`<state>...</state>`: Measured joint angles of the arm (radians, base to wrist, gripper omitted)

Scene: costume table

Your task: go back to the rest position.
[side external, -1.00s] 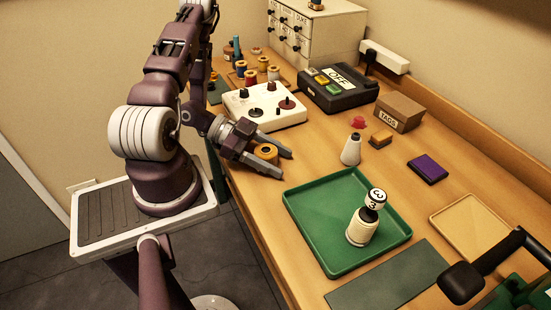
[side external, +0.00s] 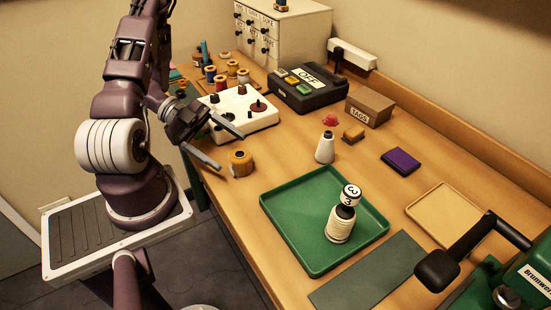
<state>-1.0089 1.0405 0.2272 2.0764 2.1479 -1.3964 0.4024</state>
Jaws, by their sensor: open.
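My gripper (side external: 231,151) is open and empty. Its two fingers are spread above the left edge of the table, in front of the white panel with knobs. A yellow-orange spool (side external: 240,163) stands on the table just right of the lower finger, apart from it as far as I can tell. The arm rises from its base at the left, folded back toward the top left.
A green machine (side external: 520,280) is at lower right.

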